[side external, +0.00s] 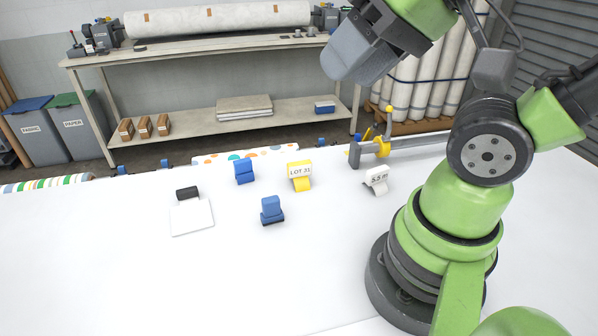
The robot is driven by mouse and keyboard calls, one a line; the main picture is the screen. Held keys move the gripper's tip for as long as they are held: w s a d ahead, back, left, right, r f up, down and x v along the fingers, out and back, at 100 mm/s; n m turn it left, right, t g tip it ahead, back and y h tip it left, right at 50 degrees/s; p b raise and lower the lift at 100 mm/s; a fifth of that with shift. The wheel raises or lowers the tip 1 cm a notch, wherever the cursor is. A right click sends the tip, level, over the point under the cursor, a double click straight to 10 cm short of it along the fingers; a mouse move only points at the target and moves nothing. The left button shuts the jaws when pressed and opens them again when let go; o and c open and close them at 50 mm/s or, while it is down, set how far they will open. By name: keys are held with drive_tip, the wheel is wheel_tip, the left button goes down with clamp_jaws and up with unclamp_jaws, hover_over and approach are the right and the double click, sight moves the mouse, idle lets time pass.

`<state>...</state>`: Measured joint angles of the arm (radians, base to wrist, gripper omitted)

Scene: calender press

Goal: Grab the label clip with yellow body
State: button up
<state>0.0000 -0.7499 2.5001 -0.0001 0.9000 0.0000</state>
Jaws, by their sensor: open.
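The label clip with the yellow body (301,184) stands on the white table, near its far edge. Its white label face reads "LOT 31". My gripper (345,66) is in the air at the top, above and to the right of the yellow clip and well apart from it. It is open, and nothing shows in it. Its fingers are hard to make out from this side.
Two blue clips (244,171) (271,210) stand left of and in front of the yellow one. A white clip (376,180) stands to the right. A white card with a black clip (191,216) lies left. A grey and yellow clamp (372,151) sits at the back edge.

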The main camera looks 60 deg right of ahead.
drive_tip(key=shift+o, duration=0.6)
drive_tip(key=m+g+h, duration=0.2)
drive_tip(key=m+g, duration=0.5)
drive_tip(key=m, duration=1.6)
hover_over(299, 163)
wheel_tip(299, 163, down, 23)
drive_tip(key=shift+s+a+r, duration=0.1)
drive_tip(key=shift+s, duration=0.05)
wheel_tip(299, 163, down, 6)
drive_tip(key=shift+r, duration=0.15)
